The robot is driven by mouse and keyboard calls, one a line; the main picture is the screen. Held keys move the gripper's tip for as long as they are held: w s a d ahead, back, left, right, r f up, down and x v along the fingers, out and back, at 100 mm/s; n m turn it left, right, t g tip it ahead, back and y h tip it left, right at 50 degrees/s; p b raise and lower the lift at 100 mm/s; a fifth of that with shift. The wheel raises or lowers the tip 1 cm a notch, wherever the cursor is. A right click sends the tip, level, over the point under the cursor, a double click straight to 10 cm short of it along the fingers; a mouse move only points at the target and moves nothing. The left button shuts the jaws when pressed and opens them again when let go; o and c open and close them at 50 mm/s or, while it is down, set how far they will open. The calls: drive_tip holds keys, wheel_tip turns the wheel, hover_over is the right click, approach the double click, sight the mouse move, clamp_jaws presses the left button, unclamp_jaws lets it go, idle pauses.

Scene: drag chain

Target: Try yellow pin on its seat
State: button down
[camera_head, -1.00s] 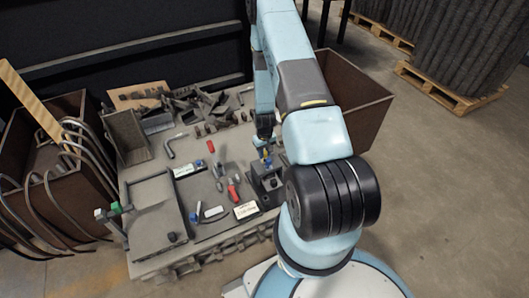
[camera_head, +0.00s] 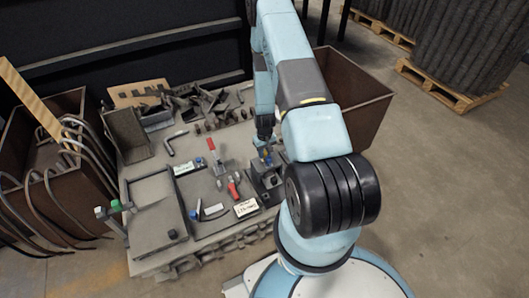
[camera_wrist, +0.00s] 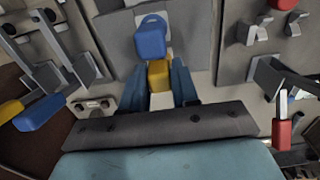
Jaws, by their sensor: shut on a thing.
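In the wrist view my gripper (camera_wrist: 159,88) has its two blue fingers closed on a yellow pin (camera_wrist: 159,72) that shows between them. A blue block-like piece (camera_wrist: 151,38) is just beyond the yellow part; I cannot tell whether the two are joined. In the head view my gripper (camera_head: 264,141) points down over a dark block (camera_head: 266,182) at the bench's right side, with small yellow and blue parts just under the fingertips. The pin's lower end and its seat are hidden, so I cannot tell whether they touch.
In the wrist view a blue-and-yellow handle (camera_wrist: 40,112) lies left and a red-tipped lever (camera_wrist: 281,132) right. A brown bin (camera_head: 357,110) stands behind my arm.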

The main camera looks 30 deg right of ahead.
drive_tip(key=shift+f, duration=0.75)
idle(0.9)
drive_tip(key=c, duration=0.8)
unclamp_jaws()
wheel_tip(320, 180, up, 14)
drive_tip(key=shift+f, duration=0.15)
idle(0.6)
